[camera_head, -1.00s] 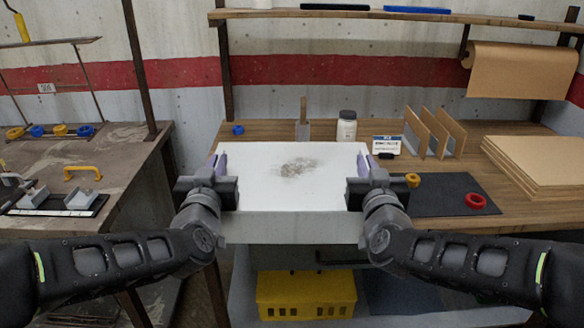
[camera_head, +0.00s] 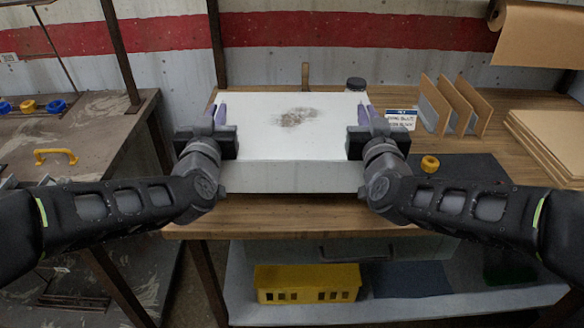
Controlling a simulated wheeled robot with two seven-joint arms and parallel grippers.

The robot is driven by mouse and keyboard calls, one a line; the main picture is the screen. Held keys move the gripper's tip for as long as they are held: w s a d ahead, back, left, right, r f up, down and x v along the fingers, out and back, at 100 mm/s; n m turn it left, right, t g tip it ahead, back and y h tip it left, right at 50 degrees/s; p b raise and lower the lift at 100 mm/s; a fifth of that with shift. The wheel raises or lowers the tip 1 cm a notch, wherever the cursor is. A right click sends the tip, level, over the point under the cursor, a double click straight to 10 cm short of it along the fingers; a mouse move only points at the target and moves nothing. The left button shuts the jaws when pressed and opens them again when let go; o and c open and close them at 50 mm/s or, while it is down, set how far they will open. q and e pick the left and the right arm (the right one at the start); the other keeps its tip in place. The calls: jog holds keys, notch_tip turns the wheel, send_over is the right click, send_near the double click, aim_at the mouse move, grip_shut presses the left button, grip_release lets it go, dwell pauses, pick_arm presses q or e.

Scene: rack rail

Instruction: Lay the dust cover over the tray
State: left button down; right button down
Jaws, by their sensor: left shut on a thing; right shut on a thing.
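The dust cover (camera_head: 250,140) is a white, box-like cover with a grey-brown smudge on its top and a plain front face. It is level, over the middle of the wooden workbench. My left gripper (camera_head: 220,116) is shut on its left side. My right gripper (camera_head: 368,116) is shut on its right side. Purple shows at both gripping places. The tray is not visible; the cover may hide it. I cannot tell whether the cover touches anything beneath it.
The bench (camera_head: 290,215) is bare in front. A yellow crate (camera_head: 307,283) sits below.

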pick_arm(q)
jog(key=shift+f, duration=0.1)
pick_arm(e)
jog(key=shift+f, duration=0.1)
